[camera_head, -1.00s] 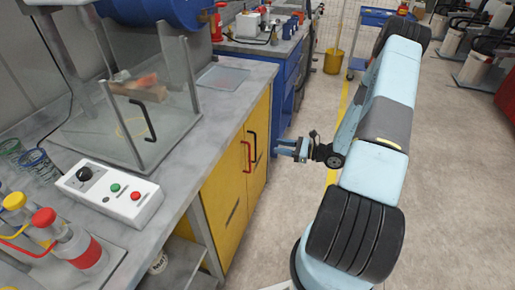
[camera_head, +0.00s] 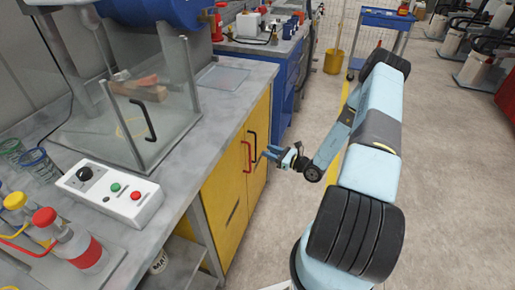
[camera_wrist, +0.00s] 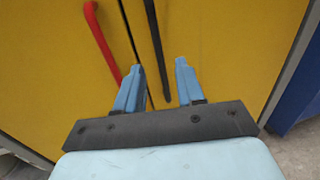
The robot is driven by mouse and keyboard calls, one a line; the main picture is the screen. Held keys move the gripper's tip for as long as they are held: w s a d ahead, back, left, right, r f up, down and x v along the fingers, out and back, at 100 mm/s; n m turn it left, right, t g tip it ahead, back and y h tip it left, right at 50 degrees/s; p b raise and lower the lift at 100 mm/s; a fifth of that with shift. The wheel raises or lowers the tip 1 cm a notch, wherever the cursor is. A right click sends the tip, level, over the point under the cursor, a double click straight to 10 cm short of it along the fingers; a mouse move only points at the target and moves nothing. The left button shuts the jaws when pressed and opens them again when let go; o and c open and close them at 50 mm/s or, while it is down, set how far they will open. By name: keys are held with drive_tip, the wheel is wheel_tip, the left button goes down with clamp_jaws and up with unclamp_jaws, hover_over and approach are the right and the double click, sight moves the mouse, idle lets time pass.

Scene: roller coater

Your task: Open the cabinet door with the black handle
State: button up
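The yellow cabinet (camera_head: 228,200) stands under the bench, with two doors side by side. The black handle (camera_head: 254,146) is on the farther door; in the wrist view the black handle (camera_wrist: 157,48) runs down between my fingers. The red handle (camera_head: 246,157) is on the nearer door; in the wrist view the red handle (camera_wrist: 101,42) lies left of my fingers. My gripper (camera_head: 267,156) is at the cabinet front, close to the black handle. In the wrist view my gripper (camera_wrist: 158,83) is open, its two blue fingers apart on either side of the handle's lower end. Both doors look closed.
The grey bench top (camera_head: 220,95) overhangs the cabinet and carries a clear enclosure and a control box (camera_head: 108,192). A blue cabinet (camera_head: 285,90) stands just beyond the yellow one. The floor (camera_head: 445,170) to the right is open.

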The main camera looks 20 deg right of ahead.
drive_tip(key=x, duration=0.6)
drive_tip(key=shift+c, duration=0.3)
clamp_jaws()
